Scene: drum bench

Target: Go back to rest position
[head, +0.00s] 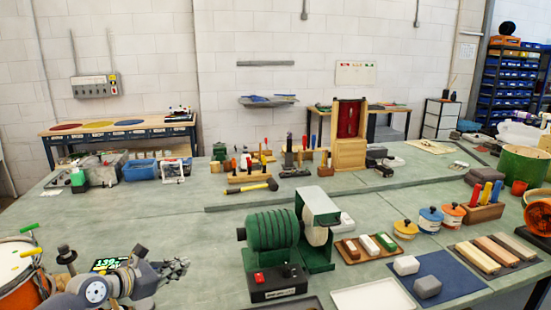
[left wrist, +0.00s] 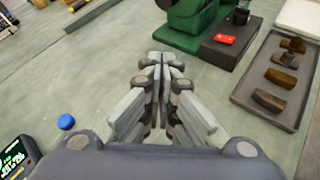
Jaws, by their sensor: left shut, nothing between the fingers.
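My left gripper (head: 174,268) reaches in at the lower left of the head view, over the green-grey bench (head: 190,225). In the left wrist view, its fingers (left wrist: 162,62) are together with nothing between them. It hangs above bare bench surface, to the left of the green machine (head: 285,240) and apart from it. My right gripper shows in neither view.
A digital display (head: 109,264) and an orange drum (head: 16,280) are close to my left arm. A blue cap (left wrist: 66,122) and a tray of brown blocks (left wrist: 262,112) flank the gripper in the wrist view. A hammer (head: 250,187) lies farther back.

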